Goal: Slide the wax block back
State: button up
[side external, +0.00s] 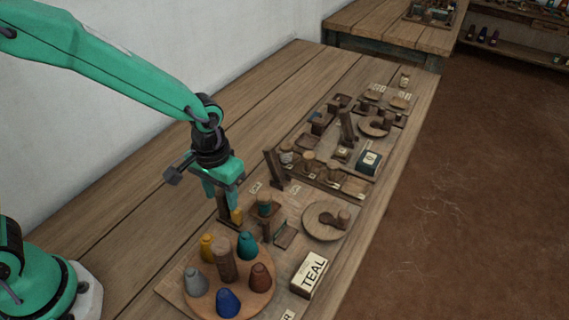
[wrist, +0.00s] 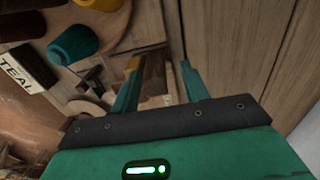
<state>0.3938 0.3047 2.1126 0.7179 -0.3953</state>
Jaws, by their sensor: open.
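A small amber-yellow block (side external: 237,216), which looks like the wax block, sits by a dark upright wooden piece (side external: 223,208) on the bench. My gripper (side external: 221,200) is open, pointing down just above and beside this block. In the wrist view the two teal fingers of my gripper (wrist: 161,72) stand apart with nothing clearly held between them.
A round board (side external: 258,296) with several coloured cones around a wooden post stands in front. A TEAL box (side external: 310,275) and a round wooden dish (side external: 310,228) lie to the right. Small trays and wooden uprights fill the bench behind. The bench (side external: 120,215) is bare along the wall.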

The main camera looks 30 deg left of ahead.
jog(key=shift+s+a+f, duration=0.1)
jog(key=shift+f, duration=0.2)
jog(key=shift+r, duration=3.25)
jog(key=shift+r, duration=0.15)
jog(key=shift+a+r, duration=0.1)
jog(key=shift+r, duration=0.1)
jog(key=s+a+r+t, duration=0.5)
jog(key=s+a+r, duration=0.6)
jog(key=a, duration=0.3)
jog(key=shift+s+r+t, duration=0.15)
jog(key=shift+s+t, duration=0.15)
jog(key=shift+s, duration=0.35)
